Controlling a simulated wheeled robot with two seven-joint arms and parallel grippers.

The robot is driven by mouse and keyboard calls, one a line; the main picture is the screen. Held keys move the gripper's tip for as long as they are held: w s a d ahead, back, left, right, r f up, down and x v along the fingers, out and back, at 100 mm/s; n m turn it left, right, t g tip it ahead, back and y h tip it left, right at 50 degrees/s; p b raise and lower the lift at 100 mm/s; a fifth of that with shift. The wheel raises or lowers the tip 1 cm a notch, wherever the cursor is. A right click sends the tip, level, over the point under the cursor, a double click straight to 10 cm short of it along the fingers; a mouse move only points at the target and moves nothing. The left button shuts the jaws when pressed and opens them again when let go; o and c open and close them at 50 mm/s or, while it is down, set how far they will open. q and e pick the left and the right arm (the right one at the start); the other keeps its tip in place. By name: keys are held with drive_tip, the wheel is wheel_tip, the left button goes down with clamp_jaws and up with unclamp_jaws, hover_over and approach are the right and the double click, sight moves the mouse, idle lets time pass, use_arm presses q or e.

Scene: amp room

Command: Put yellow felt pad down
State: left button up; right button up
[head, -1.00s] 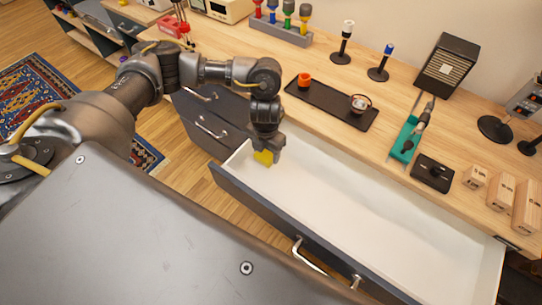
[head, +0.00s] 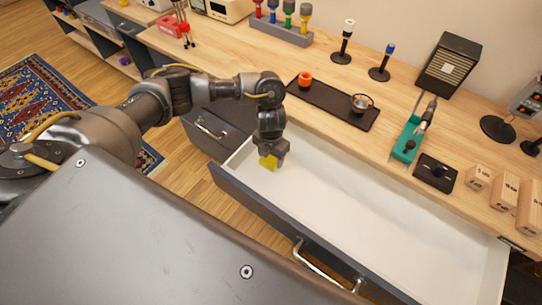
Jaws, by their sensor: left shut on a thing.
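The yellow felt pad (head: 268,162) shows as a small yellow piece at the tips of my left gripper (head: 271,153). The gripper is shut on it and points down. Both are over the left end of the open white drawer (head: 350,205). I cannot tell whether the pad touches the drawer floor. The rest of the drawer floor looks bare. My right gripper does not show.
The wooden bench top (head: 330,140) lies behind the drawer. The drawer's front handle (head: 325,270) faces me.

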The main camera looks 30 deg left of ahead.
sight(271, 158)
use_arm(q)
drive_tip(key=shift+f, duration=0.25)
drive_tip(key=o, duration=1)
drive_tip(key=shift+o, duration=0.2)
drive_tip(key=shift+r, duration=0.15)
drive_tip(key=shift+r, duration=0.3)
wheel_tip(271, 158, up, 12)
drive_tip(key=p, duration=0.1)
drive_tip(key=shift+f+p, duration=0.2)
drive_tip(key=shift+p, duration=0.15)
